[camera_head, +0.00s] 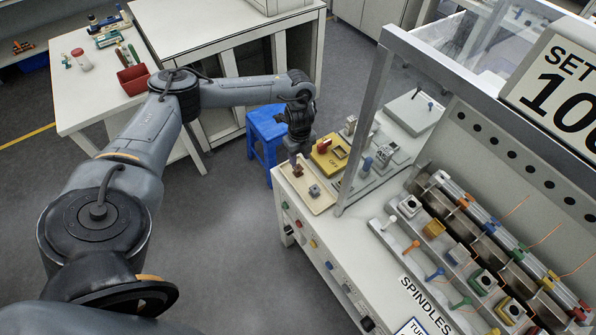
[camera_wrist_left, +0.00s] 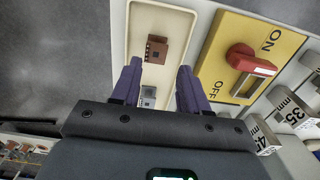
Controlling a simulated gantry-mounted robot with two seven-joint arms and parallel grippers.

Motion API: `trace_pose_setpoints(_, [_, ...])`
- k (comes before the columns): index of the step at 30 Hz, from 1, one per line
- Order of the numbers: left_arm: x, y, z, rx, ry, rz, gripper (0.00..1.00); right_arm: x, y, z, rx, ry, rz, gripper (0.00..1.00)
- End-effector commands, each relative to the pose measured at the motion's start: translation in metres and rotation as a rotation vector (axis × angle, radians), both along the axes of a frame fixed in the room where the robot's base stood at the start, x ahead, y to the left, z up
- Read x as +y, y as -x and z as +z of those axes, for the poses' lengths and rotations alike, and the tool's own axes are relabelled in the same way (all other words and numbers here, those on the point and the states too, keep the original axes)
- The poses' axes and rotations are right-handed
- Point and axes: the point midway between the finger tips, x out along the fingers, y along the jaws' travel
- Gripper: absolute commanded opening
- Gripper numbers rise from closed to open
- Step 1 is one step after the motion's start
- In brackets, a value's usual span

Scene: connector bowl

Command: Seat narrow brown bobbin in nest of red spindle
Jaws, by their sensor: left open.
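A brown bobbin (camera_head: 298,170) lies at the far end of a cream tray (camera_head: 318,203) on the bench's left corner. In the left wrist view the brown bobbin (camera_wrist_left: 157,49) shows just beyond my fingertips, roughly centred between them. My left gripper (camera_wrist_left: 158,68) is open and empty, pointing down over the tray; the head view also shows it (camera_head: 295,155). A grey bobbin (camera_head: 314,190) lies nearer the front of the tray. A row of spindles with coloured ends includes an orange-red one (camera_head: 411,247); I cannot tell whether it is the red spindle. My right gripper is out of view.
A yellow ON/OFF switch plate (camera_head: 323,161) with a red knob stands right beside the tray. A metal frame post (camera_head: 362,125) rises close to the right of my arm. Millimetre-marked blocks (camera_wrist_left: 292,112) stand beyond the switch.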

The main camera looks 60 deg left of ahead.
Motion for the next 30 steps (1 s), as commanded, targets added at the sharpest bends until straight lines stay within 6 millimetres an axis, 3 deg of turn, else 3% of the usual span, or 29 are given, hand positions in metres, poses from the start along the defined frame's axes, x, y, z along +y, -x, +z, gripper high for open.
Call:
trace_pose_setpoints(5, [0.002, 0.002, -0.01, 0.002, -0.001, 0.0, 0.44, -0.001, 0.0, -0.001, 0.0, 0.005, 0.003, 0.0])
trace_pose_setpoints(15, [0.005, 0.006, -0.05, 0.001, 0.001, -0.001, 0.44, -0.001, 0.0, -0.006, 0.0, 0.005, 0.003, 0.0])
trace_pose_setpoints(25, [0.006, 0.007, -0.055, 0.001, 0.0, 0.0, 0.44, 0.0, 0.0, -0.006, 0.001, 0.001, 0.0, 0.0])
trace_pose_setpoints(30, [0.006, 0.007, -0.055, 0.001, 0.0, 0.0, 0.2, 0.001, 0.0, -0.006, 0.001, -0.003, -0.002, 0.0])
